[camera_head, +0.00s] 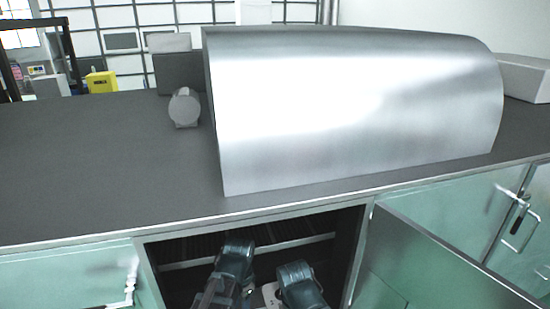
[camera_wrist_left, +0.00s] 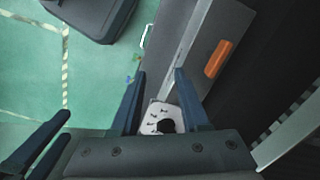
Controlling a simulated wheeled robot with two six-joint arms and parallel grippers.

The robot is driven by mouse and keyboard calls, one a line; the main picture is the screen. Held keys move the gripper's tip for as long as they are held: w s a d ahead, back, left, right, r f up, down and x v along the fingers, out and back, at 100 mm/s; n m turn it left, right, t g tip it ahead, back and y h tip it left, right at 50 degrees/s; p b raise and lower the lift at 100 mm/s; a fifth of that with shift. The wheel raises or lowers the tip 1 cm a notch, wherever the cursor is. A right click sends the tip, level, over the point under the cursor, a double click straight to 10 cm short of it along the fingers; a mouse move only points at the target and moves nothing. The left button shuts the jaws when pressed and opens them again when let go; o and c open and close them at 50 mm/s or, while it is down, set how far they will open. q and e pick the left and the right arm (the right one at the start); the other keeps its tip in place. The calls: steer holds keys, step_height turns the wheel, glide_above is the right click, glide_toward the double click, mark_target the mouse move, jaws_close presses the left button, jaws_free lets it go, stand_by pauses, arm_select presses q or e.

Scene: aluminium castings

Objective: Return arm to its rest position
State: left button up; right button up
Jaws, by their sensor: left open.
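My left gripper (camera_wrist_left: 160,73) is open in the left wrist view, its two dark fingers apart. Nothing is held between them. A white plate with a black spot (camera_wrist_left: 164,118) shows behind the gap. Two dark parallel bars at the lower left of that view look like fingers of my right gripper (camera_wrist_left: 66,124), but their opening is unclear. In the head view, two dark, rounded parts of my arms show low in front of the open cabinet. The fingertips cannot be made out there.
A large shiny curved metal casing (camera_head: 350,105) stands on the dark countertop (camera_head: 90,170), beside a small grey round part (camera_head: 184,107). The countertop's left side is clear. An orange bar (camera_wrist_left: 217,58) shows in the wrist view.

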arm_select(q)
steer(key=s+d+f+n+b, duration=0.2)
steer(key=s+d+f+n, duration=0.1)
steer(key=s, duration=0.4)
steer(key=d+n, duration=0.1)
steer(key=n, duration=0.1)
steer(key=shift+s+n+y, duration=0.25)
steer(key=shift+n+y, duration=0.05)
steer(key=shift+n, duration=0.1)
